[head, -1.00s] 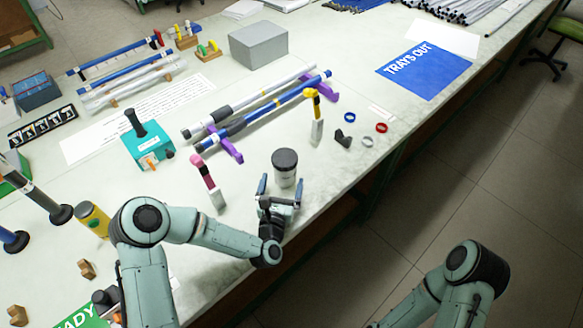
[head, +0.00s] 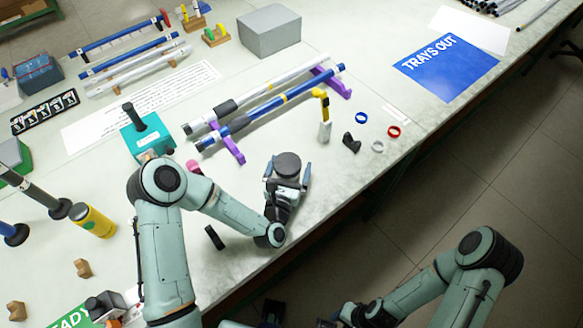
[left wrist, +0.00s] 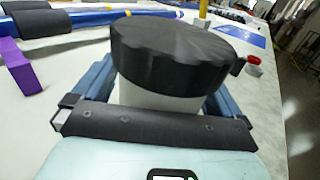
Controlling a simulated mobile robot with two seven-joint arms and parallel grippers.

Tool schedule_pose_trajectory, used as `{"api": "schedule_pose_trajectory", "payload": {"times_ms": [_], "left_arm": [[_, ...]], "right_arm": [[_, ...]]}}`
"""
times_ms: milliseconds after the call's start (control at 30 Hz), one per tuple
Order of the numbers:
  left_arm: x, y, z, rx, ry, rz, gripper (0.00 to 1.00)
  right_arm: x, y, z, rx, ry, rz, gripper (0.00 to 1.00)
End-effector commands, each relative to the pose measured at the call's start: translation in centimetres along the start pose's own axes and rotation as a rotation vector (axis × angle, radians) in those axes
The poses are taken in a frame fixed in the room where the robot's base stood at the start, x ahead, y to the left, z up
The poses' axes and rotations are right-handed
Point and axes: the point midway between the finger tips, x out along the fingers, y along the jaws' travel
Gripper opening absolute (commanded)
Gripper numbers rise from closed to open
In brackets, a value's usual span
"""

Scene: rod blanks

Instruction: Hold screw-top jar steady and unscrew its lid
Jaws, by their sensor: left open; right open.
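The screw-top jar (head: 287,167) stands upright near the front edge of the bench. Its wide dark lid (left wrist: 180,52) is on, over a pale body (left wrist: 155,97) in the left wrist view. My left gripper (head: 286,178) is open and low at the jar, with a blue finger on either side of the body, below the lid. Whether the fingers touch the jar is hard to tell. My right arm (head: 425,290) reaches in from the lower right, beyond the bench edge.
A yellow-topped tool (head: 322,117), a dark clip (head: 351,143) and coloured rings (head: 393,132) lie right of the jar. Behind it, rods (head: 270,108) rest on purple supports (head: 232,150). The bench beside the jar is clear.

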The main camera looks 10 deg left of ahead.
Motion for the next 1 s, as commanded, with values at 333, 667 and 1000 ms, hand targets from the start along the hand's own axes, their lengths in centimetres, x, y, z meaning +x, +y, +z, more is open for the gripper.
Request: {"api": "schedule_pose_trajectory", "payload": {"times_ms": [333,667,1000], "left_arm": [[0.0,0.0,0.0,0.000,0.000,0.000,0.45],[0.0,0.0,0.5,0.000,0.001,0.001,0.45],[0.1,0.1,7.6,0.002,-0.010,0.001,0.45]], "right_arm": [[0.0,0.1,0.1,0.001,-0.002,0.000,0.43],[0.0,0.0,0.1,0.000,-0.001,0.000,0.43],[-0.9,-0.3,-0.1,-0.001,0.003,-0.001,0.43]]}}
